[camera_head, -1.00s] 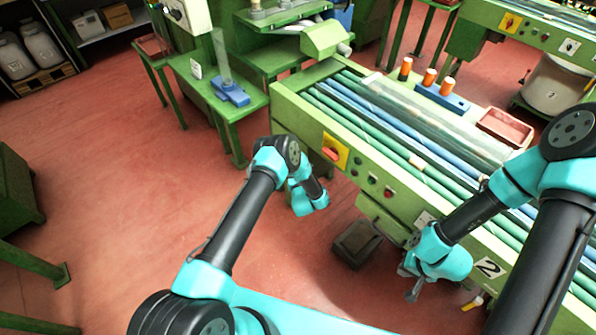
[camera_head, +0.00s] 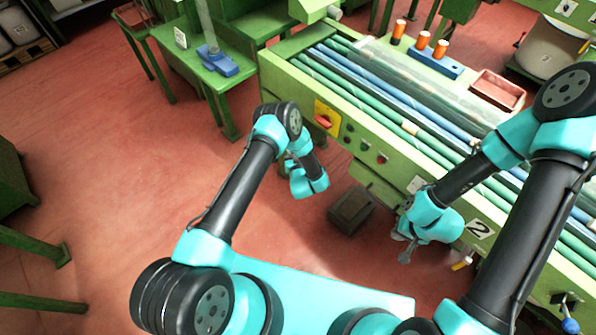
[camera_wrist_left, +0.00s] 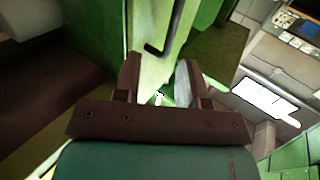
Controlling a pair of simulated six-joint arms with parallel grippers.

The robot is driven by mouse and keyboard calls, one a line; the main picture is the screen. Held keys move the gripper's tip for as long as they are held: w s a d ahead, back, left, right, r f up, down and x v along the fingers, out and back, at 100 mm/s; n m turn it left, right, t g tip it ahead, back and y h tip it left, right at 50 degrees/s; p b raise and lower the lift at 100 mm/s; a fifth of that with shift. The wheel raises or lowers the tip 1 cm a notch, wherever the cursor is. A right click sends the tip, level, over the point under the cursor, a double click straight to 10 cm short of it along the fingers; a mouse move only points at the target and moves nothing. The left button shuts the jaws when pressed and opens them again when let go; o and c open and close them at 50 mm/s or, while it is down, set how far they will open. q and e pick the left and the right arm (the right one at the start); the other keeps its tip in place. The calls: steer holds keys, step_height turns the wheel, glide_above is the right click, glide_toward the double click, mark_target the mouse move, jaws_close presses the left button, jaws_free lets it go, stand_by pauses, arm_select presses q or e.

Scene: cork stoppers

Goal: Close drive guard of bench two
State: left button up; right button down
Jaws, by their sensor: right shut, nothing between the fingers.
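Bench two is the green bench (camera_head: 395,165) with the number 2 plate (camera_head: 478,229) on its front and blue and green rollers on top. A long clear cover (camera_head: 425,82), possibly its drive guard, lies along the far side of the rollers; I cannot tell whether it is open or shut. My right gripper (camera_head: 405,252) is shut and empty, low in front of the bench near the number plate. My left gripper hangs left of the bench's front, its fingers hidden in the head view. In the left wrist view its fingers (camera_wrist_left: 158,80) stand apart, with green surfaces beyond.
The bench front has a red switch on a yellow plate (camera_head: 324,121) and small buttons. A dark bin (camera_head: 351,211) stands on the floor below. A blue block with orange-topped pieces (camera_head: 436,62) and a red tray (camera_head: 498,90) stand behind the rollers. Floor at left is clear.

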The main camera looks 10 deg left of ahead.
arm_select(q)
steer(key=v, duration=1.1)
steer(key=shift+a, duration=0.2)
steer(key=s+a+r+m+g+h, duration=0.1)
steer(key=s+a+r+g+h, duration=0.2)
steer(key=s, duration=0.7)
steer(key=s+a+r+m+g+h, duration=0.2)
steer(key=s+a+r+g+h, duration=0.2)
steer(key=s+r+g+h, duration=0.4)
steer(key=s+g, duration=0.2)
steer(key=g, duration=0.2)
steer(key=shift+s+a+r+g, duration=0.15)
steer(key=shift+s+r+g, duration=0.15)
steer(key=shift+r, duration=0.1)
steer(key=shift+w, duration=0.1)
steer(key=shift+c, duration=0.5)
